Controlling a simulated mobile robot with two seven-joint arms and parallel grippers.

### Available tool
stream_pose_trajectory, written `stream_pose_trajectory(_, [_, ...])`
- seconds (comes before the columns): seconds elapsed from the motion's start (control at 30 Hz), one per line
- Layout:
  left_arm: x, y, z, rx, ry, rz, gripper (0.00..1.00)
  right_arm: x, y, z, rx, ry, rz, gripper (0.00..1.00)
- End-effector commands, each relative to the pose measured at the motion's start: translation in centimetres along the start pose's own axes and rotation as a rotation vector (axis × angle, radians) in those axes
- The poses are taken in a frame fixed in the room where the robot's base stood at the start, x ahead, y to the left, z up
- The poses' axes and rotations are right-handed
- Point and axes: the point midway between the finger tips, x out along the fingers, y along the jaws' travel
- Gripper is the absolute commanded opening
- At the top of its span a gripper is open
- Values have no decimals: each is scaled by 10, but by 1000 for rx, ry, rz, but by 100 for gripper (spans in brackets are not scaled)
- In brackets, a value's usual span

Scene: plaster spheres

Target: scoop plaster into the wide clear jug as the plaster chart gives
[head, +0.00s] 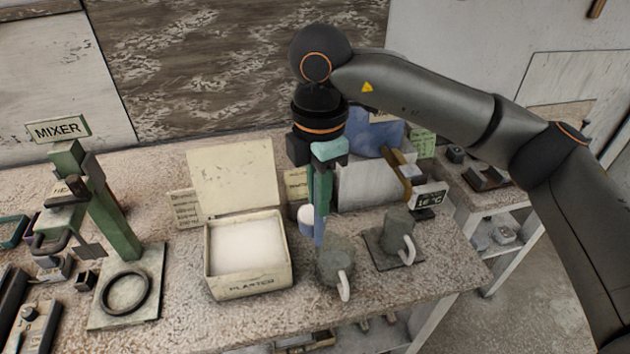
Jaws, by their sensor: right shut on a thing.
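My right gripper (320,192) points down, shut on a scoop whose white cup (307,217) shows beside the fingers. The fingers partly hide the scoop, and I cannot tell whether it holds plaster. It is right of the open plaster box (252,286), which holds white plaster (246,241). A grey see-through jug with a white handle (334,268) stands just below the gripper. A second such jug (398,228) stands on a dark plate to the right. I cannot tell surely which is wider. A small lettered card (185,208) stands left of the box; its text is unreadable. My left gripper is not in view.
A green mixer stand (110,215) with a ring on its base is at the left. A pale tank (365,185) with blue cloth and a small display (430,197) stand behind the jugs. Bench space in front of the box is clear.

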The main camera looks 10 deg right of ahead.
Motion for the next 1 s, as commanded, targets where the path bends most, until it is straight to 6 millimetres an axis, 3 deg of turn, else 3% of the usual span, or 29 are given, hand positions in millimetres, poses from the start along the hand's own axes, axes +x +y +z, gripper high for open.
stream_pose_trajectory(0.37, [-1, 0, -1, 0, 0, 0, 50, 7, -2, 8, 91, 100, 16, 0])
stream_pose_trajectory(1.0, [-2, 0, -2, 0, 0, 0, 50, 52, -10, 42, 87, 517, 98, 0])
